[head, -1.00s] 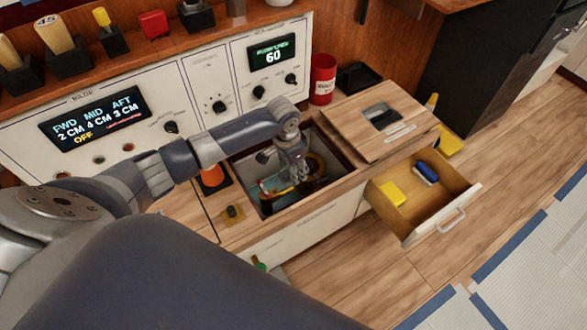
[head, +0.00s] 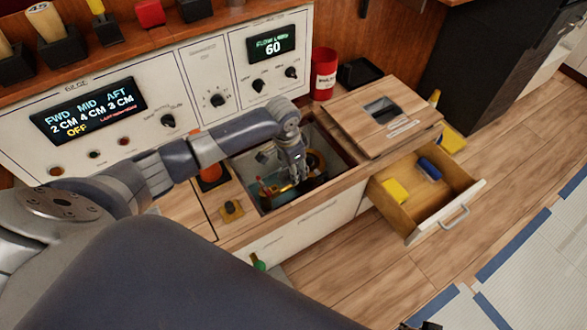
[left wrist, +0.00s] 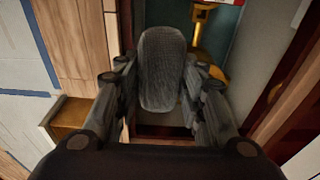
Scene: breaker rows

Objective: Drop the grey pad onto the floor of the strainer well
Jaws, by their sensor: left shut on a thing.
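The grey pad (left wrist: 162,68) is a dark, rounded oblong between the fingers of my left gripper (left wrist: 163,92) in the left wrist view. The gripper is shut on it. In the head view my left gripper (head: 292,172) points down inside the opening of the strainer well (head: 249,192), a square recess in the wooden counter. The pad cannot be made out clearly there. The well floor is mostly hidden by the gripper and shadow. A small dark tip at the bottom edge of the head view seems to be my right gripper (head: 426,326).
A yellow-brass fitting (left wrist: 202,40) stands in the well beside the pad. A wooden lid (head: 350,125) lies right of the well. An open drawer (head: 455,190) holds a yellow and a blue item.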

